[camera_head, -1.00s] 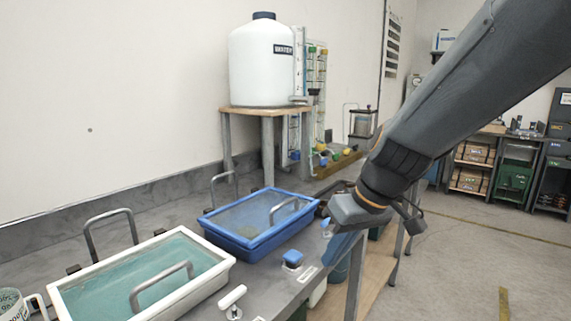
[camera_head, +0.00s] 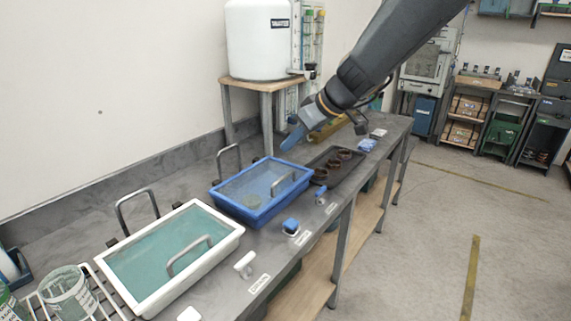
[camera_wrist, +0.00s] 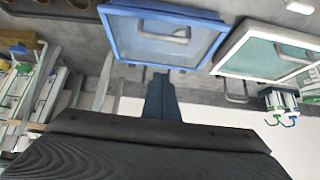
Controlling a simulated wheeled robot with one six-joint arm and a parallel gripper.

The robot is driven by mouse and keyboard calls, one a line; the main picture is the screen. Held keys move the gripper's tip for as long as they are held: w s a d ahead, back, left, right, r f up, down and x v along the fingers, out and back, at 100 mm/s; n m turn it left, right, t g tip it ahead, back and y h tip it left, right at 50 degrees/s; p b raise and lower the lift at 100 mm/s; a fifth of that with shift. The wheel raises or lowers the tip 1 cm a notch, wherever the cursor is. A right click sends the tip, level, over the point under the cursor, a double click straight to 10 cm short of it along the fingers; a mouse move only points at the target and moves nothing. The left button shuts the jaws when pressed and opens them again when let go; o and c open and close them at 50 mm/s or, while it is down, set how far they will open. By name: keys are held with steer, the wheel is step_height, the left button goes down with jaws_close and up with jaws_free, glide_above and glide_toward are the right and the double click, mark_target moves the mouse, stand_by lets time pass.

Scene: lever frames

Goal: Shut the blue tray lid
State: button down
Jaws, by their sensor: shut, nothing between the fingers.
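The blue tray (camera_head: 262,216) stands on the grey bench. Its blue-framed clear lid (camera_head: 243,186) lies flat over it, with a metal handle (camera_head: 284,182) near the right side. A round item shows dimly through the panel. In the wrist view the blue tray lid (camera_wrist: 140,42) fills the upper middle. My gripper (camera_head: 290,140) is beyond the tray's far right corner, above the bench and apart from the lid. Its blue fingers are together and empty; they also show in the wrist view (camera_wrist: 160,78), just below the tray's edge.
A white tray (camera_head: 225,238) with a teal lid stands to the left. A metal hoop (camera_head: 229,158) rises behind the blue tray. A dark tray (camera_head: 322,178) with round items lies to the right. A blue knob (camera_head: 291,225) sits in front. A white tank (camera_head: 262,45) stands behind.

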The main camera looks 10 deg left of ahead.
steer(key=p, duration=0.2)
glide_above(285, 189)
steer(key=a, duration=0.2)
step_height(285, 189, down, 5)
steer(key=shift+w+d+f, duration=0.1)
steer(key=shift+d+f, duration=0.6)
steer(key=shift+f, duration=0.1)
steer(key=shift+d+f+p, duration=0.4)
steer(key=shift+f, duration=0.3)
steer(key=shift+s+f, duration=0.1)
steer(key=shift+s, duration=0.1)
